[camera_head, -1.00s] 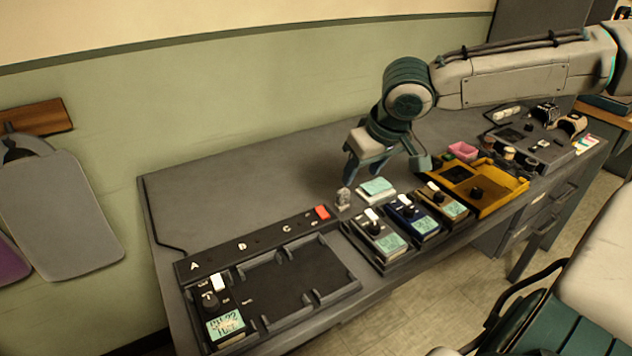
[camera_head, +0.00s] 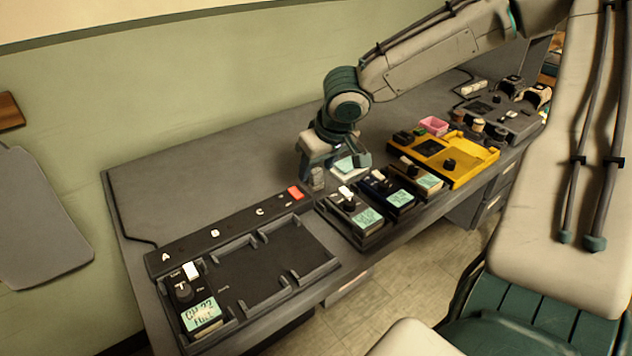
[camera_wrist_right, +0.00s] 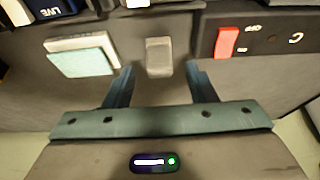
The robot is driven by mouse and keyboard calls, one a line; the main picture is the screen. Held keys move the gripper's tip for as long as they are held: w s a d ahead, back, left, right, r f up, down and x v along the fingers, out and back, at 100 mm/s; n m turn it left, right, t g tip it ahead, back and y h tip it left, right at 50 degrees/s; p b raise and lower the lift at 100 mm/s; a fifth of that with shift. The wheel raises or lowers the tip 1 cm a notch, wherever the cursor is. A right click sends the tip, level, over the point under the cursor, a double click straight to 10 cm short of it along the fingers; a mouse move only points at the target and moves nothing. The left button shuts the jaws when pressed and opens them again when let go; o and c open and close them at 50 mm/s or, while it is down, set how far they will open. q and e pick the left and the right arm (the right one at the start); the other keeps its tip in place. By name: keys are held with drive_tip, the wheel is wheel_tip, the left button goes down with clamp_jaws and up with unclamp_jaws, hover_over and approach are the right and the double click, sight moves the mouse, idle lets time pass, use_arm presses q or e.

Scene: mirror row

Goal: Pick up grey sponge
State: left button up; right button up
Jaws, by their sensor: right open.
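The grey sponge (camera_head: 317,179) is a small grey block standing on the desk, just past the red switch end of the long black tray. In the right wrist view the grey sponge (camera_wrist_right: 159,58) is centred just ahead of the fingertips, roughly in line with the gap. My right gripper (camera_head: 334,172) is open, low over the desk beside the sponge. The right wrist view shows the two fingers of the right gripper (camera_wrist_right: 159,72) apart, with nothing held. Whether they touch the sponge cannot be told. My left gripper is not in view.
A white block with a teal top (camera_wrist_right: 82,58) lies close beside the gripper. Several pedals, including a blue one (camera_head: 388,193), stand in front. The black tray (camera_head: 283,262) and red switch (camera_head: 296,193) lie left, a yellow tray (camera_head: 472,172) right. The desk behind is clear.

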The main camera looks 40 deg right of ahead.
sight(316, 170)
drive_tip(key=shift+x, duration=1.1)
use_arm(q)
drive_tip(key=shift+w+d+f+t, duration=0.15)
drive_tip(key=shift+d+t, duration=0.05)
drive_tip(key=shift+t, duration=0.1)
use_arm(e)
drive_tip(key=shift+r, duration=0.1)
drive_tip(key=c, duration=1.1)
drive_tip(key=shift+o, duration=0.2)
